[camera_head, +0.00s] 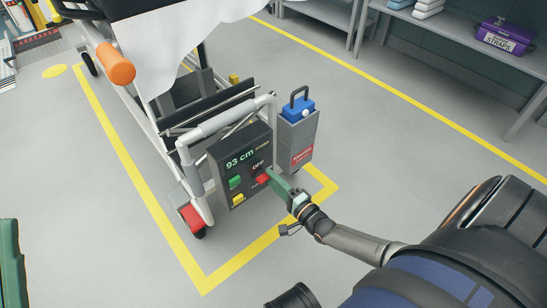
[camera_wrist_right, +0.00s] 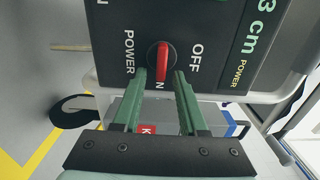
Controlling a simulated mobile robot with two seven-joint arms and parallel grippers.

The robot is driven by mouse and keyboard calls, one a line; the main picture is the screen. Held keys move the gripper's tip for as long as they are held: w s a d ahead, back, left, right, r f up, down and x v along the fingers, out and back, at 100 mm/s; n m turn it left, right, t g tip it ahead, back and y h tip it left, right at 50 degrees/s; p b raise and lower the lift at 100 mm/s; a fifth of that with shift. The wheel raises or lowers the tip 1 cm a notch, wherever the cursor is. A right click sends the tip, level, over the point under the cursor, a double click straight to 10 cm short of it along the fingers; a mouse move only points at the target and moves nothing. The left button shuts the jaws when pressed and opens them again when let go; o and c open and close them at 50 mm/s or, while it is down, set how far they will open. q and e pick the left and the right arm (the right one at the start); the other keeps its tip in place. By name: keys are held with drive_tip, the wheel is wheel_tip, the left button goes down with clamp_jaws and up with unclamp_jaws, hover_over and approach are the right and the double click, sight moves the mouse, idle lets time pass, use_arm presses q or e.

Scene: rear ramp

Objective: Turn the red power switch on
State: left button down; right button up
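The red power switch (camera_head: 263,179) is on the dark control panel (camera_head: 226,171) of the cart, below the word OFF. In the right wrist view the red switch (camera_wrist_right: 163,60) is a narrow bar on a round base. One end points toward a partly hidden label ending in N; OFF is off to its side. My right gripper (camera_head: 272,175) reaches the panel from the right. Its green fingers (camera_wrist_right: 160,78) are open, one on each side of the switch's near end, with small gaps visible. Contact cannot be told. My left gripper is not in view.
The panel has a green button (camera_head: 236,182), a yellow button (camera_head: 238,199) and a "93 cm" display. A grey holder (camera_head: 300,140) with a blue box (camera_head: 298,108) stands beside it. A purple straps box (camera_head: 505,37) sits on the back-right shelf. Floor around the yellow lines is clear.

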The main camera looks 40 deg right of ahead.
drive_tip(key=s+d+p, duration=0.1)
drive_tip(key=s+p, duration=0.2)
drive_tip(key=s, duration=0.9)
drive_tip(key=shift+s, duration=0.2)
idle(0.3)
